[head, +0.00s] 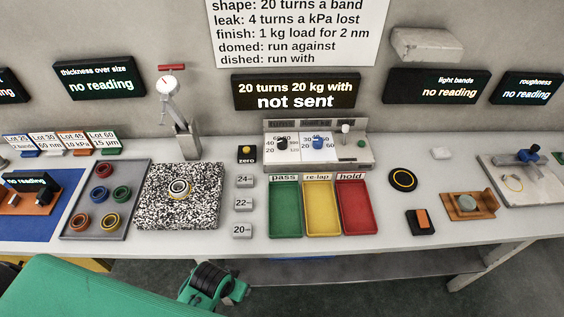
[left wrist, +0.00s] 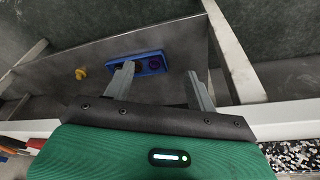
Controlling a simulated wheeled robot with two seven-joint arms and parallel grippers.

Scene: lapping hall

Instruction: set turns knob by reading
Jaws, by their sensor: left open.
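The control panel (head: 345,158) stands at the back middle of the bench. Its turns knob (head: 282,144) is black and sits at the left; the dial numbers around it are too small to read surely. A blue knob (head: 318,142) and a small lever (head: 345,130) are to its right. The sign (head: 294,92) above reads "20 turns 20 kg with", "not sent". My left gripper (head: 210,290) is at the bench's front edge, low and well apart from the panel. In the left wrist view its two fingers (left wrist: 160,88) are spread and empty. My right gripper is not in view.
Green, yellow and red trays (head: 285,222) lie before the panel. Blocks marked 24, 22 and 20 (head: 243,203) and a speckled plate (head: 180,222) lie left of them. An upright dial gauge (head: 168,87) stands behind the plate. A blue holder (left wrist: 150,64) shows below the bench.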

